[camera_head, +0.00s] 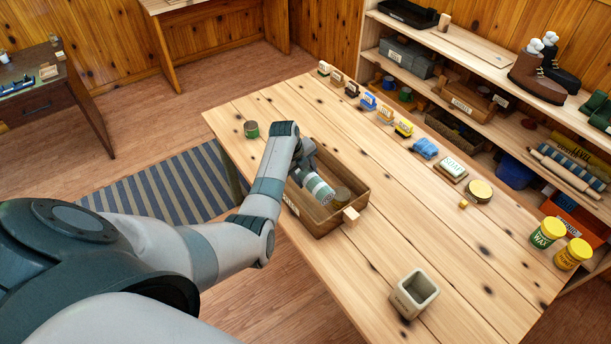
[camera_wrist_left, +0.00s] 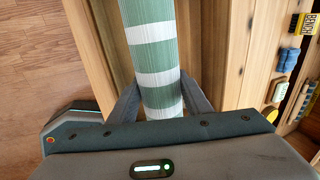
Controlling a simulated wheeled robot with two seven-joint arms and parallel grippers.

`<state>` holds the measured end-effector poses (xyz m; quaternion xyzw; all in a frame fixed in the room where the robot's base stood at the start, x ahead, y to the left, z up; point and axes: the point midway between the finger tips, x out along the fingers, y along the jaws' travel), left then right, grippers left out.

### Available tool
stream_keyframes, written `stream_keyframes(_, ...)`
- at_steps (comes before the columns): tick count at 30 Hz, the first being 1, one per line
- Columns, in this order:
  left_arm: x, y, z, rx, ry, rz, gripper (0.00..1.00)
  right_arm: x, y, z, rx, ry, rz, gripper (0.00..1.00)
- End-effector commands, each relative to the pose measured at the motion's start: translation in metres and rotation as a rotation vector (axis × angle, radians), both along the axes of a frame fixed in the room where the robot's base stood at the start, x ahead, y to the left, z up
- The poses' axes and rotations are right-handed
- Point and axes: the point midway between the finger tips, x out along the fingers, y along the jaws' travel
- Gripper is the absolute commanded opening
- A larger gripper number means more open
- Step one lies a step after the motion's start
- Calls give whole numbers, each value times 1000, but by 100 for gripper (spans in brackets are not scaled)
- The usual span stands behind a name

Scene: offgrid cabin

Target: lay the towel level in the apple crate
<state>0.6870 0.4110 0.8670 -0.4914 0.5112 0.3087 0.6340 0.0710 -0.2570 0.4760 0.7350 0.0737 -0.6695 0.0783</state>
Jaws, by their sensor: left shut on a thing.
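The towel (camera_head: 319,188) is a green and white striped roll. My left gripper (camera_head: 309,172) reaches into the crate and is shut on the towel's near end. In the left wrist view the towel (camera_wrist_left: 152,50) runs away from between my two fingers, along the crate's wooden walls. My arm hides the crate's far left part. My right gripper is not in view.
A small wood block (camera_head: 350,215) is at the crate's right corner. A green tin (camera_head: 251,129) stands left of my arm, and a square pot (camera_head: 413,294) is near the front edge. Brushes, a blue cloth (camera_head: 425,148) and tins line the table's back. The middle boards are clear.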

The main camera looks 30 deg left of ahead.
Motion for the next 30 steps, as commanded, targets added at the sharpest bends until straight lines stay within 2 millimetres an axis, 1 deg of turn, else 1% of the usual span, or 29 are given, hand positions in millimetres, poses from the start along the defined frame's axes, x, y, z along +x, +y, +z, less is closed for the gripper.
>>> stream_keyframes(5, 0, 0, -7, 0, 0, 1, 19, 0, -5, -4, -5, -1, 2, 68)
stream_keyframes(12, 0, -1, -25, -2, 0, 0, 19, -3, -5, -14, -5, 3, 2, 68)
stream_keyframes(15, 0, 0, -37, -1, -1, 1, 19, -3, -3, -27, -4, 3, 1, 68)
stream_keyframes(21, 0, 0, -53, -1, -2, 1, 19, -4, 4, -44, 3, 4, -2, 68)
stream_keyframes(25, 0, 0, -60, -1, -1, 1, 19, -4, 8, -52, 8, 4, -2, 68)
stream_keyframes(30, 0, 0, -64, 0, -1, 0, 19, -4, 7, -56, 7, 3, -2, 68)
